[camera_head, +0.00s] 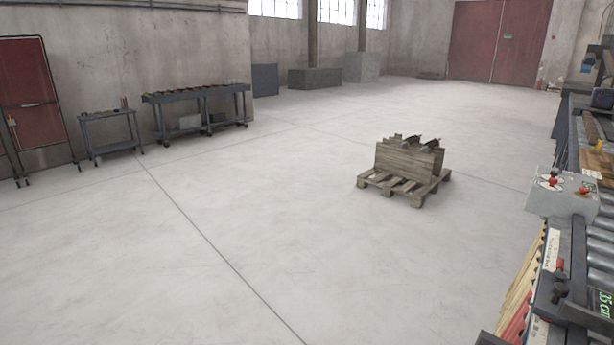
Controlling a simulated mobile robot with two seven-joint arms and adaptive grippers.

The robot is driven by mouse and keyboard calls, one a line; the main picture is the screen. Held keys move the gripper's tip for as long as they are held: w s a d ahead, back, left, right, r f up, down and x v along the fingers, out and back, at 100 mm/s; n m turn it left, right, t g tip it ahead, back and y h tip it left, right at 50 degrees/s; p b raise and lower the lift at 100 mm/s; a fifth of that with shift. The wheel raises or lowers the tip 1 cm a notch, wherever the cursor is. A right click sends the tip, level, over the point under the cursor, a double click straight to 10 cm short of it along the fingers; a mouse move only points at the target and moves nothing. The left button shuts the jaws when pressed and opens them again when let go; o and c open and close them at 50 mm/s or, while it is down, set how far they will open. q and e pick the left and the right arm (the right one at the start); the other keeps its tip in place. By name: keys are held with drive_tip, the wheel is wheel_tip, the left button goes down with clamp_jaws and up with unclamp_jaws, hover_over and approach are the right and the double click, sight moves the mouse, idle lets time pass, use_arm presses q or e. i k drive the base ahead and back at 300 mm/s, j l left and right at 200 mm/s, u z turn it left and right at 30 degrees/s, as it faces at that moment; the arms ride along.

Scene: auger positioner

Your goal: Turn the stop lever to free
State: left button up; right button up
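A grey control box (548,204) stands at the right edge, on a machine with rollers. Its sloped top carries a few small red-tipped levers or knobs, one at the left (552,181) and one at the right (583,190). Another small red-topped part (560,265) sits lower on the machine's front rail. The labels are too small to read, so I cannot tell which is the stop lever or how it is set. Neither of my grippers is in view.
The roller machine (578,250) runs along the right edge. A wooden pallet (405,190) with stacked boards stands left of it on the floor. Work tables (197,95) line the left wall. The concrete floor (290,200) between is clear.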

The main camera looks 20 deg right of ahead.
sight(558, 275)
drive_tip(key=i+z, duration=0.25)
drive_tip(key=z, duration=0.2)
drive_tip(key=i+z, duration=0.25)
drive_tip(key=z, duration=0.2)
drive_tip(key=i+j+z, duration=0.2)
drive_tip(key=z, duration=0.25)
